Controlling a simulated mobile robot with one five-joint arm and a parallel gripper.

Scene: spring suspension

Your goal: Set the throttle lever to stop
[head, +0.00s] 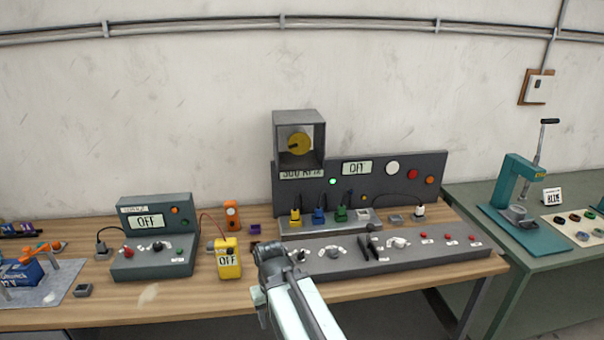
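A black lever (371,236) stands up from the slot in the long grey sloped console (450,255) on the wooden bench. It looks like the throttle lever, but its markings are too small to read. My gripper (268,250) is at the left end of this console, well to the left of the lever and apart from it. The fingers are small and partly hidden by the wrist, so their opening does not show. I see nothing held in it.
Beside the lever are white knobs (399,242) and red buttons (424,236). Behind are coloured plugs (319,216) and an upright panel (375,185). A grey control box (150,240) stands further left.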

